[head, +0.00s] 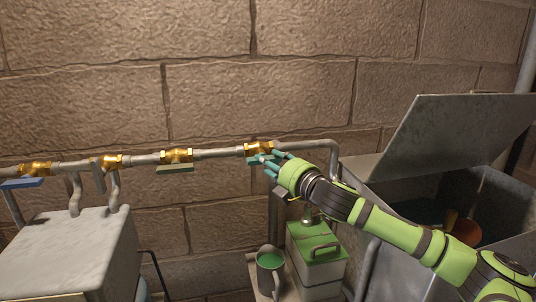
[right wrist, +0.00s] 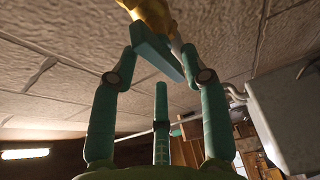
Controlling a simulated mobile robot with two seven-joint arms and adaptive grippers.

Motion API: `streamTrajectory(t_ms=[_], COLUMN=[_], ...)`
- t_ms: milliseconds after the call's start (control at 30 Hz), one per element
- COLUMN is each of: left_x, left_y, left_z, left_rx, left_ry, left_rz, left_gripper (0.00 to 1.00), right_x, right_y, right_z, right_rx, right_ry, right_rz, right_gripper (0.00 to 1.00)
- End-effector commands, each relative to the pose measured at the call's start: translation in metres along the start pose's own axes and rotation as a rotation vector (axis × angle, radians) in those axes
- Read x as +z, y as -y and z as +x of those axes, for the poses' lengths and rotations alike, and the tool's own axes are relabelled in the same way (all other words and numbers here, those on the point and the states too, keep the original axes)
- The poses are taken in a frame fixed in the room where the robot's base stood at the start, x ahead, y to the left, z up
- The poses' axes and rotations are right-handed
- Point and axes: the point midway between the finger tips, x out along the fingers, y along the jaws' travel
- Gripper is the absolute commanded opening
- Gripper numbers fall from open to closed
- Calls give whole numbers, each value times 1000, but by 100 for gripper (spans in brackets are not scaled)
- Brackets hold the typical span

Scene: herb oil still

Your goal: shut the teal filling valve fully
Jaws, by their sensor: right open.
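The teal filling valve is the rightmost brass valve (head: 259,148) on the wall pipe. Its teal lever is mostly hidden by my fingers in the head view. In the right wrist view the teal lever (right wrist: 153,48) hangs from the brass body (right wrist: 152,14) and slants between my fingertips. My right gripper (head: 272,164) is at this valve with its fingers spread around the lever. In the right wrist view the gripper (right wrist: 161,68) is open; I cannot tell whether a finger touches the lever. My left gripper is out of view.
The same pipe (head: 220,153) carries an olive-handled valve (head: 175,168), another brass valve (head: 111,161) and a blue-handled valve (head: 22,183). Below stand a grey tank (head: 70,255), a mug of green liquid (head: 270,262) and a green-topped box (head: 316,245). An open metal bin (head: 400,165) is at right.

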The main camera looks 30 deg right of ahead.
Motion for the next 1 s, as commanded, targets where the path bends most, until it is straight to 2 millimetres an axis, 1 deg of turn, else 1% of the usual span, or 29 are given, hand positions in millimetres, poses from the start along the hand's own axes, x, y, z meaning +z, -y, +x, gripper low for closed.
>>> streamTrajectory(t_ms=[33, 133, 400, 433, 467, 500, 533, 833, 1000], left_x=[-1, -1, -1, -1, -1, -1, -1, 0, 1], left_y=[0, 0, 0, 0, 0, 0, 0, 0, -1], left_z=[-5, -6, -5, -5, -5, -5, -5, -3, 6], left_rx=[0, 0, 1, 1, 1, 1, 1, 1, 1], left_ry=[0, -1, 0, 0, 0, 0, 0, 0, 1], left_rz=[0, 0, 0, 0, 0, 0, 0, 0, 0], left_gripper=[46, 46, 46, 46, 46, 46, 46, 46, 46], right_x=[-1, -1, -1, -1, -1, -1, -1, -1, -1], right_y=[-3, -1, 0, 0, 0, 0, 0, 1, 4], right_z=[5, 9, 11, 11, 11, 11, 11, 10, 10], right_rx=[1, 1, 1, 1, 1, 1, 1, 3, 21], right_ry=[-1, -1, -1, -1, -1, -1, -1, -1, -1], right_rz=[1, -1, -3, -3, -3, -3, -3, 4, 45], right_gripper=[46, 46, 46, 38, 26, 10, 0, 0, 0])
